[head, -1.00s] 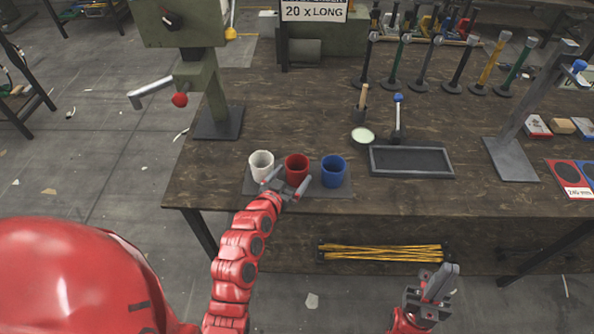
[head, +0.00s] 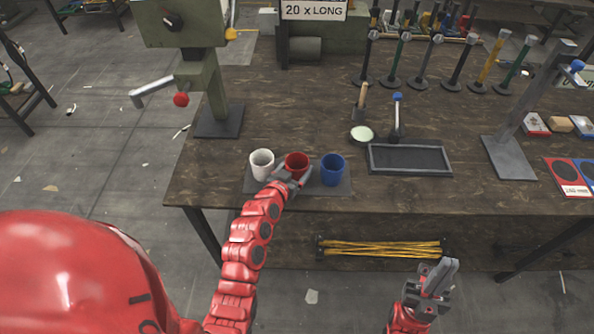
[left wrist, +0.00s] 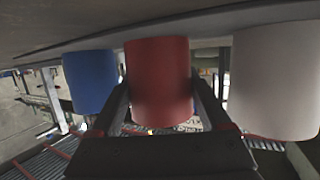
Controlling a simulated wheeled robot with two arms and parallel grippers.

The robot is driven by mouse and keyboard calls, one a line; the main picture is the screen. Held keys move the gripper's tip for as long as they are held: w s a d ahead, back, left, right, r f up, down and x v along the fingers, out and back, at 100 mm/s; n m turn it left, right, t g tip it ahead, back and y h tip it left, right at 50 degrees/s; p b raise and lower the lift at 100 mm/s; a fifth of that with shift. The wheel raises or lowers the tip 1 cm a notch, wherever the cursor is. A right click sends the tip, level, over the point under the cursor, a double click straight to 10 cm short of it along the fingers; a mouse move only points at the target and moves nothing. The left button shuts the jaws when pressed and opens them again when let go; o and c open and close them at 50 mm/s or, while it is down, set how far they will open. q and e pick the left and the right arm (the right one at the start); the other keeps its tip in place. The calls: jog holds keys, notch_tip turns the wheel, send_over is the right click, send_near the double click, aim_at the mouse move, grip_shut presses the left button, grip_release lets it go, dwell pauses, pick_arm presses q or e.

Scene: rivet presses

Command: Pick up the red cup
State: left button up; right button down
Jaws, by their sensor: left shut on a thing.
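The red cup (head: 297,163) stands upright between a white cup and a blue cup on a dark grey mat (head: 341,190) at the table's front edge. My left gripper (head: 290,178) is shut on the red cup from the front. In the left wrist view, the red cup (left wrist: 160,80) fills the space between the two fingers, one on each side. Whether the cup's base touches the mat is hidden. My right gripper (head: 441,274) is empty in front of the table, low at the right; its fingers look close together, but their gap is unclear.
The white cup (head: 262,164) is close on the left and the blue cup (head: 332,169) close on the right. A dark tray (head: 410,159) lies further right. A green press (head: 215,90) with a red-knobbed lever stands at the left. Bare table lies behind the cups.

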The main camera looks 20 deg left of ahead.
aim_at(301, 155)
pick_arm(q)
jog(key=shift+r, duration=0.55)
notch_tip(301, 155, up, 2)
jog(key=shift+r+b, duration=0.2)
jog(key=shift+b, duration=0.55)
jog(key=s+b, duration=0.1)
jog(key=s, duration=0.2)
jog(key=s+b, duration=0.1)
jog(key=s, duration=0.2)
jog(key=s+d+b, duration=0.1)
jog(key=s, duration=0.3)
jog(key=shift+s+d+r, duration=0.1)
jog(key=shift+r, duration=0.2)
jog(key=shift+s+d+r+p, duration=0.15)
jog(key=shift+s+p, duration=0.55)
jog(key=shift+s, duration=0.25)
jog(key=shift+s+d+r+p, duration=0.1)
jog(key=shift+s+r+p, duration=0.05)
jog(key=shift+s+p, duration=0.7)
jog(key=shift+s+d+r+p, duration=0.15)
jog(key=shift+s+p, duration=0.45)
jog(key=shift+s, duration=0.45)
